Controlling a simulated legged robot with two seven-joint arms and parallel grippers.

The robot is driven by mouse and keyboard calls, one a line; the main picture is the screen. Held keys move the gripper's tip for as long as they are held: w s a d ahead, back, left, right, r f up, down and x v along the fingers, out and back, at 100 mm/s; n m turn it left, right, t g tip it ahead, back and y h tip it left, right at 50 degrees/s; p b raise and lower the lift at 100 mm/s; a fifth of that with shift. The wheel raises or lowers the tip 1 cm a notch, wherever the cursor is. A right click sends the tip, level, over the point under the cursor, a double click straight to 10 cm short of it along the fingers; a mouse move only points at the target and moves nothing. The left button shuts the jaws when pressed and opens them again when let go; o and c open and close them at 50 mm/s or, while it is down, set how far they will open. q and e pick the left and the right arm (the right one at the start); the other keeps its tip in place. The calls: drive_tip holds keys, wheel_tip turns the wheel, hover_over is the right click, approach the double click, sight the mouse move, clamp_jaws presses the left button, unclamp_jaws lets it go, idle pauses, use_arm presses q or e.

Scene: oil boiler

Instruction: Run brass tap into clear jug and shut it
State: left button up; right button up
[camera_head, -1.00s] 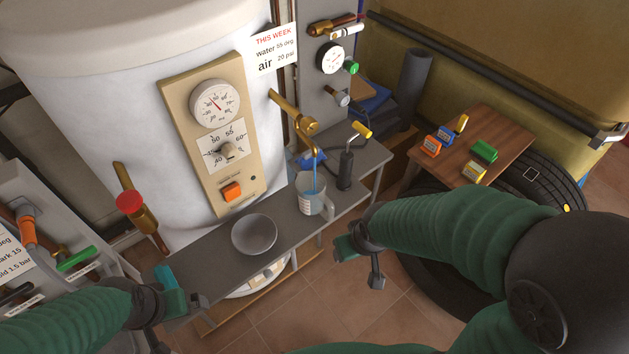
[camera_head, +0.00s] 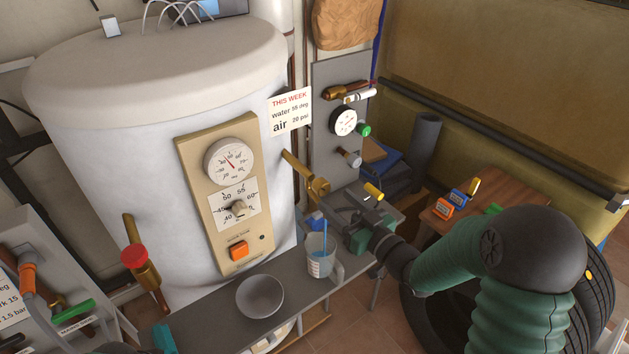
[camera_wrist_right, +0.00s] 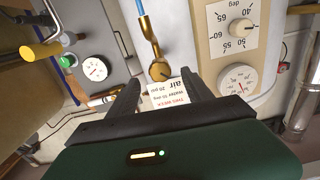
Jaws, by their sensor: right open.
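The brass tap (camera_head: 318,188) juts from the white boiler, and a blue stream runs from it into the clear jug (camera_head: 320,262). The jug stands upright on the grey bench below the tap; its fill level is hard to read. My right gripper (camera_head: 332,212) is open just right of the tap, above the jug. In the right wrist view, its open fingers (camera_wrist_right: 160,82) point toward the tap's round brass end (camera_wrist_right: 159,71), with nothing held. The blue stream shows at that view's top edge.
A grey bowl (camera_head: 260,296) sits on the bench left of the jug. A yellow-handled device (camera_head: 373,191) stands behind my right gripper. A pressure gauge (camera_head: 344,122) is on the grey panel. A red-knobbed valve (camera_head: 134,256) is on the boiler's left.

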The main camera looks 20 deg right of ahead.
sight(315, 181)
drive_tip(key=x, duration=1)
drive_tip(key=shift+w+f+p, duration=0.1)
drive_tip(key=shift+p, duration=0.2)
clamp_jaws()
drive_tip(key=shift+d+m, duration=0.1)
drive_tip(key=shift+m, duration=0.3)
drive_tip(key=m+p, duration=0.2)
drive_tip(key=m, duration=0.2)
drive_tip(key=shift+r, duration=0.2)
drive_tip(key=shift+m+p, duration=1.05)
drive_tip(key=shift+m, duration=0.85)
drive_tip(key=shift+f, duration=0.1)
